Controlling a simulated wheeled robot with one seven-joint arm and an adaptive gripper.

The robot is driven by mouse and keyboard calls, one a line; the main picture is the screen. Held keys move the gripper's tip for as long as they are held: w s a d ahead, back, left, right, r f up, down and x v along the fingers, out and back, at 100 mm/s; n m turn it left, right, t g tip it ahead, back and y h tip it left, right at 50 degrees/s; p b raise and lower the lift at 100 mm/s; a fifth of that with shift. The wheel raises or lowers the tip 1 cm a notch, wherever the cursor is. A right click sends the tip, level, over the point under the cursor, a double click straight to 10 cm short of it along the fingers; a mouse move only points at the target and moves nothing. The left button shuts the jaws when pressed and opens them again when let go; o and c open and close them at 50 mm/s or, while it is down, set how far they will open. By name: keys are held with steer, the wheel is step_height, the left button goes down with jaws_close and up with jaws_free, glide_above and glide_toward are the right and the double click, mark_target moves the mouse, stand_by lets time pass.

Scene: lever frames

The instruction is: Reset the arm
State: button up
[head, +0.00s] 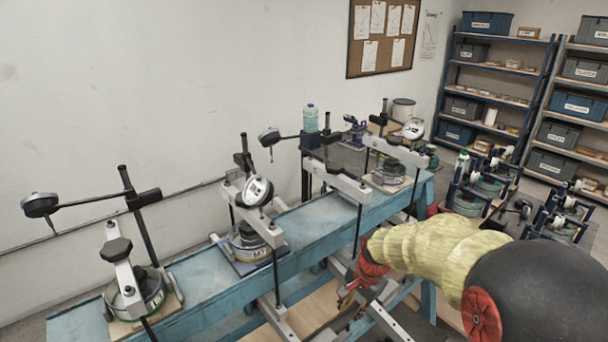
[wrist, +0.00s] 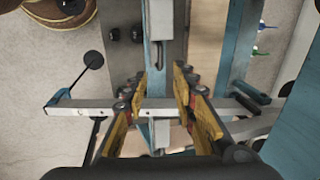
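My gripper (head: 350,296) hangs low at the front of the blue bench (head: 205,300), at the end of my yellow-sleeved arm. In the wrist view my gripper (wrist: 155,82) has its two yellow fingers apart, with a gap between them. A pale grey bar (wrist: 82,107) crosses the wrist view behind the fingers; I cannot tell whether they touch it. Lever frames with dial gauges stand along the bench: one at the near left (head: 122,270), one in the middle (head: 262,226) and one farther back (head: 397,150). My arm hides part of the bench's right side.
Grey beams (head: 277,318) stick out below the bench front, close to my gripper. More blue-framed devices (head: 480,185) stand to the right, behind my arm. Shelves with bins (head: 495,75) line the back right. A water bottle (head: 310,118) stands near the wall.

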steer(key=s+r+n+t+b, duration=0.1)
steer(key=s+r+n+t, duration=0.1)
steer(key=s+r+n, duration=0.3)
steer(key=s+d+r+n+t+h+b, duration=0.1)
steer(key=s+r+n, duration=0.4)
steer(key=s+r, duration=0.7)
steer(key=s, duration=0.8)
steer(key=shift+d+r+n+t, duration=0.2)
steer(key=shift+r+n+t, duration=0.1)
steer(key=shift+n+t, duration=0.1)
